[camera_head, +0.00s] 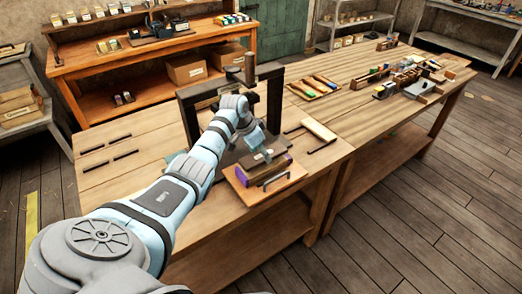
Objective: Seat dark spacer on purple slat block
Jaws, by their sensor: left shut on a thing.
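The purple slat block (272,172) lies on a small wooden board (254,196) near the front edge of the table, in front of the press. My left arm reaches in from the left, and my left gripper (263,155) points down just above the block. It is shut on a small dark piece, which looks like the dark spacer (254,160). The piece is close over the block; I cannot tell whether they touch. The fingers hide part of both. My right gripper is not in view.
The dark press frame (190,118) with its upright post (250,70) stands right behind my arm. A pale wooden strip (319,130) lies to the right. Bare tabletop (140,180) is at left.

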